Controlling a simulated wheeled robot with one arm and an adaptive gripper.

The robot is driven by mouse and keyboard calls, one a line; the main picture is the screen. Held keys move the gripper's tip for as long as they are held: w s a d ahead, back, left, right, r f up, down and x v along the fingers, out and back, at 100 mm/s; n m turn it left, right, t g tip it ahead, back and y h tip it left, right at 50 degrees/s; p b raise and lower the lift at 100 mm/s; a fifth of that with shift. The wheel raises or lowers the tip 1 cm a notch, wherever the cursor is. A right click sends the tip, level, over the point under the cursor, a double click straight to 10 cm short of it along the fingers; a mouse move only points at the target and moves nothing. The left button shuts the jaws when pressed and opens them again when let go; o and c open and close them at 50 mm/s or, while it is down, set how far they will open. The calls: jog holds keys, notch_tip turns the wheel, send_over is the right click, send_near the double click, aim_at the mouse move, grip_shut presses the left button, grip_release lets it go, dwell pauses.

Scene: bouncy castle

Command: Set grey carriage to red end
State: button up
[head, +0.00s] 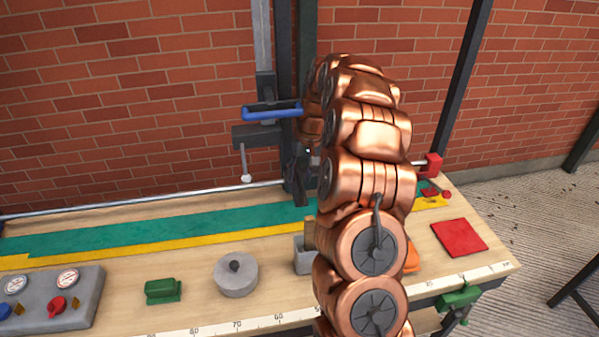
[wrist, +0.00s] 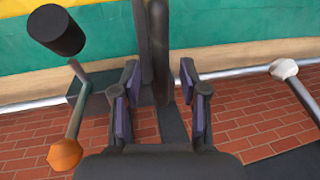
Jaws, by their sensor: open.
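In the wrist view my gripper (wrist: 159,78) is open, with purple pads on both fingers. A dark upright bar (wrist: 156,38) shows between the fingers; I cannot tell whether they touch it. A dark grey block (wrist: 92,88) sits at the silver rail (wrist: 28,106) and may be the grey carriage, but I cannot be sure. Beside it are a black knob (wrist: 56,30) and an orange knob (wrist: 65,154) on a rod. A red block (head: 433,165) marks the right end.
A blue handle (head: 272,111) and a white-tipped lever (head: 245,177) are by dark posts at the back. The bench holds a gauge panel (head: 85,300), green block (head: 163,290), grey round weight (head: 236,276) and red pad (head: 460,237). Bare wood lies between them.

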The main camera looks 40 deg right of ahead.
grip_shut()
dwell(0.4)
dwell(0.4)
